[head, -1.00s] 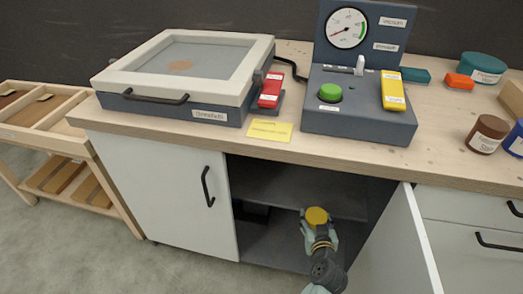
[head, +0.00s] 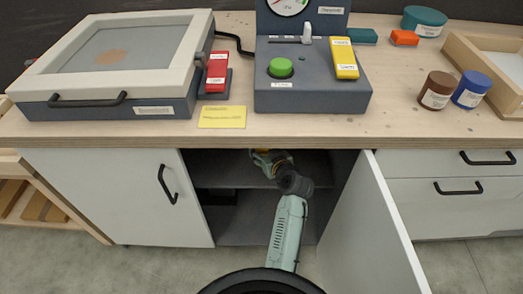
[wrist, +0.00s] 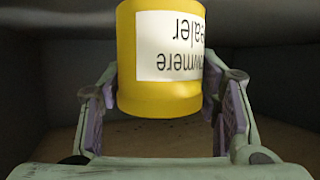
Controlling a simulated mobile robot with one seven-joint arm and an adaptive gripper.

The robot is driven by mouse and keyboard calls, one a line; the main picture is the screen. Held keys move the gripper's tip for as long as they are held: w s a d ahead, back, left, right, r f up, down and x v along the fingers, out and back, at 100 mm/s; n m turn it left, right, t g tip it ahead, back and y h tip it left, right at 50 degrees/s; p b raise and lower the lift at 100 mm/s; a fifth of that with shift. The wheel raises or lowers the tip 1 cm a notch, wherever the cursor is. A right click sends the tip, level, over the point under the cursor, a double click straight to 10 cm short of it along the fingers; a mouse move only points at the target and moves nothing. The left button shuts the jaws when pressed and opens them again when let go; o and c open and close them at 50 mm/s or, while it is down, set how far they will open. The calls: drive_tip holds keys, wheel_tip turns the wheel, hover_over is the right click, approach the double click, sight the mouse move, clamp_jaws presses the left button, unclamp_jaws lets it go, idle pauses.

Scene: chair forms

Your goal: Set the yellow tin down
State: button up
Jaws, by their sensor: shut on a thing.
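The yellow tin (wrist: 128,75) fills the upper middle of the wrist view, with a white label upside down in the picture. My gripper (wrist: 160,105) is shut on it, one finger on each side. In the head view my gripper (head: 268,160) reaches into the open cupboard, just under the worktop edge and over the inner shelf (head: 222,172). The tin is mostly hidden there by the worktop and my arm. In the wrist view a brownish surface shows below the tin; I cannot tell whether they touch.
The open cupboard door (head: 368,225) stands to the right of my arm and the closed door (head: 140,200) to the left. The worktop edge (head: 420,143) is close above my gripper. A grey console (head: 310,97) and a framed press (head: 120,65) stand on top.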

drive_tip(key=shift+w+a+f, duration=0.1)
drive_tip(key=shift+w+a, duration=0.15)
drive_tip(key=shift+w, duration=0.55)
drive_tip(key=shift+f+p, duration=0.3)
drive_tip(key=shift+f, duration=1.45)
drive_tip(key=shift+f, duration=0.2)
drive_tip(key=o, duration=1.3)
drive_tip(key=shift+r, duration=0.2)
drive_tip(key=b+v, duration=0.1)
drive_tip(key=v, duration=1.1)
drive_tip(key=shift+r, duration=0.1)
